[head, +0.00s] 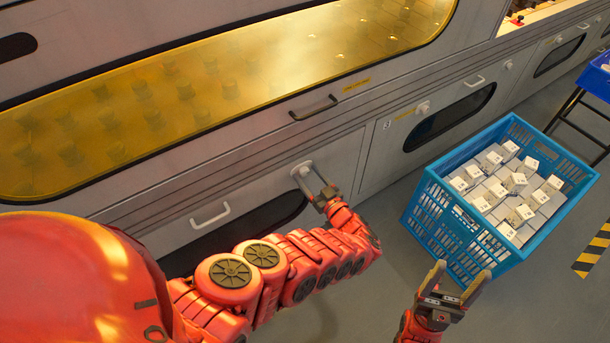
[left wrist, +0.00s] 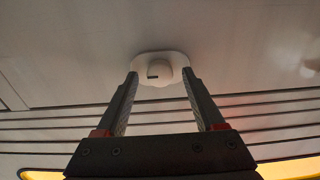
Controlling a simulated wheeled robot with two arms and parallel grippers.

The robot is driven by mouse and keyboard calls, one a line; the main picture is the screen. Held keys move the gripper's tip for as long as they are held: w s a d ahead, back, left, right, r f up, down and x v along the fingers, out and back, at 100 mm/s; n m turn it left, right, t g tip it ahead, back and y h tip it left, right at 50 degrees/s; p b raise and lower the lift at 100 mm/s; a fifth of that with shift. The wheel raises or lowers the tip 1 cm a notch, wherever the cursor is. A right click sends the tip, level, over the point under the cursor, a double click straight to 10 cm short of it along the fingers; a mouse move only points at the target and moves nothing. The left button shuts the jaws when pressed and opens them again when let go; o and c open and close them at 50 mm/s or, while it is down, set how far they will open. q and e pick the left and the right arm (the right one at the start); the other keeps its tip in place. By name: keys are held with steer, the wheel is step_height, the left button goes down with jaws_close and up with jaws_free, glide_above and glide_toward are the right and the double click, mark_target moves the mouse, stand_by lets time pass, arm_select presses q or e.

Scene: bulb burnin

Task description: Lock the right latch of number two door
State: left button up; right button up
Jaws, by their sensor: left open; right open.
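The right latch (head: 301,169) of the lower door is a small white knob on a pale base, at the door's upper right corner. The door (head: 158,238) has a white handle (head: 210,216) and a dark window, partly hidden by my left arm; its number is not readable. My left gripper (head: 311,177) is open at the latch. In the left wrist view the latch knob (left wrist: 158,70) lies between the open fingertips (left wrist: 160,77), with a small dark mark on its left; contact cannot be told. My right gripper (head: 457,283) is open and empty, by the blue crate.
The blue crate (head: 428,210) holding several white boxes stands on the floor at right. Door 3 (head: 377,157) has its own latch (head: 423,107). A large amber window (head: 200,90) and a dark handle (head: 313,108) are above. Grey floor is clear between machine and crate.

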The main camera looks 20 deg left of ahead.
arm_select(q)
jaws_close()
stand_by(1.4)
